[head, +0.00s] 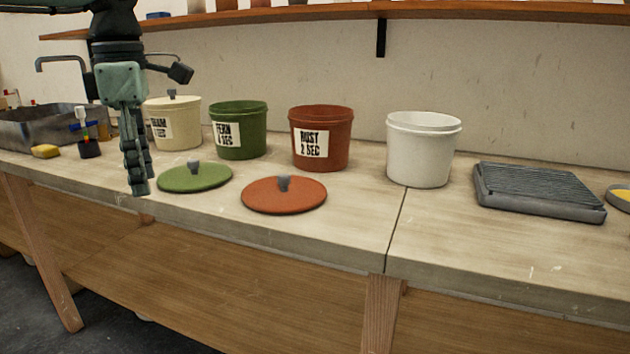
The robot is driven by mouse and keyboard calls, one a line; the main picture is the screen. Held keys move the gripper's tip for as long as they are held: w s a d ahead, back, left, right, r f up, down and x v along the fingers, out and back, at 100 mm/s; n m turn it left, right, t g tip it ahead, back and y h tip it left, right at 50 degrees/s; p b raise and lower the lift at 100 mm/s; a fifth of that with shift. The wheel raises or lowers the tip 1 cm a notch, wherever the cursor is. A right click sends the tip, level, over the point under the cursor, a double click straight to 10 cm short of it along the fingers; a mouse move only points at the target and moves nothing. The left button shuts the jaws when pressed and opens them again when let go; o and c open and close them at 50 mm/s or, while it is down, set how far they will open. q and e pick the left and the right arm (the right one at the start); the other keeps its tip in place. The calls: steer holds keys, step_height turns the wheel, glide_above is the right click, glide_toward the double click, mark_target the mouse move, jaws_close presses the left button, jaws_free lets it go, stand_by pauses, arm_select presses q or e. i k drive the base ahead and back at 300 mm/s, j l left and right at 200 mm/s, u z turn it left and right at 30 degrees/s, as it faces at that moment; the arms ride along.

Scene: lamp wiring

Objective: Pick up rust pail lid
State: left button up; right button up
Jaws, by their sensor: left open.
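The rust pail lid (284,195) is an orange-red disc with a grey knob, lying flat on the bench in front of the rust pail (334,150). That pail is open and labelled "RUST 2 SEC". My left gripper (139,190) points down at the left, near the bench's front edge. It is open and holds nothing that I can see. It is left of the green lid and well left of the rust lid, apart from both. My right gripper is not in view.
The green lid (195,177) lies between my gripper and the rust lid. A green pail (239,130), a lidded cream pail (186,133) and a white pail (420,155) stand behind. A ribbed grey tray (540,188) is at right. Bench right of the rust lid is clear.

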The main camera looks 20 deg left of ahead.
mark_target(284, 193)
steer(key=i+l, duration=0.65)
steer(key=i, duration=0.2)
